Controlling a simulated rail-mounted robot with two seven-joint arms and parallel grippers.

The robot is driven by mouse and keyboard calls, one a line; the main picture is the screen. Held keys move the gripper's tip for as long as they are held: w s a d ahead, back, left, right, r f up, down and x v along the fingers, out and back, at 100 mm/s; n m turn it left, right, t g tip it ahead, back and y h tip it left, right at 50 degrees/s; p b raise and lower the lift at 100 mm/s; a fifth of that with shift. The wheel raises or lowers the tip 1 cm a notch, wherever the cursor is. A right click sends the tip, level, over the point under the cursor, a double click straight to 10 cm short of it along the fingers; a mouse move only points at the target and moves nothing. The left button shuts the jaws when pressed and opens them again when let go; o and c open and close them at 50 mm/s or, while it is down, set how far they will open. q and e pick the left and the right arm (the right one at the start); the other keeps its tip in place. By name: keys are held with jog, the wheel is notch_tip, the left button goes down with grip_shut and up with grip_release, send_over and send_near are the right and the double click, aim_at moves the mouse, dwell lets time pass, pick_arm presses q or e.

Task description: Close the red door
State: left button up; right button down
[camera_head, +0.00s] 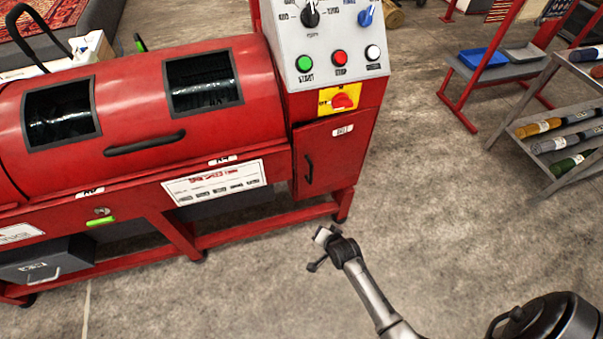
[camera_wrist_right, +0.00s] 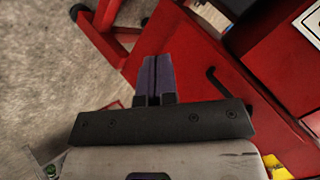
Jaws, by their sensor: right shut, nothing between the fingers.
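The red door (camera_head: 333,150) is a small panel under the control panel at the right end of the red machine. It has a black bar handle (camera_head: 308,168) near its left edge and a white label near its top. The door also shows in the right wrist view (camera_wrist_right: 195,62), with its handle (camera_wrist_right: 216,82) to the right of the fingers. I cannot tell whether it is fully shut or slightly ajar. My right gripper (camera_head: 322,237) is shut and empty, in front of and below the door; its fingertips (camera_wrist_right: 156,58) point towards the machine. My left gripper is out of view.
The red machine (camera_head: 235,125) has two drum windows and a frame with legs. A control panel (camera_head: 325,30) with buttons and a red knob stands above the door. A grey rack (camera_head: 550,165) with bottles is at right. The concrete floor (camera_head: 430,180) between is clear.

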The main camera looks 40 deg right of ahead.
jog(key=w+d+r+m+t+h+p, duration=0.1)
jog(key=w+r+m+t, duration=0.15)
jog(key=r, duration=0.45)
jog(key=w+d+r+m+t+h, duration=0.1)
jog(key=w+r+t, duration=0.15)
jog(key=r, duration=0.35)
jog(key=m+t+h, duration=0.1)
jog(key=m+t, duration=0.2)
jog(key=m, duration=0.2)
send_near(301, 151)
jog(key=b+x, duration=0.5)
jog(key=x, duration=0.1)
jog(key=shift+w+b, duration=0.1)
jog(key=shift+b, duration=0.25)
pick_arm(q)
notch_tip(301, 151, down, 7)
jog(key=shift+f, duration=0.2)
pick_arm(e)
jog(key=shift+w+d+r, duration=0.1)
jog(key=shift+w, duration=0.6)
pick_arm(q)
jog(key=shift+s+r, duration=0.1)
pick_arm(e)
jog(key=shift+w, duration=0.1)
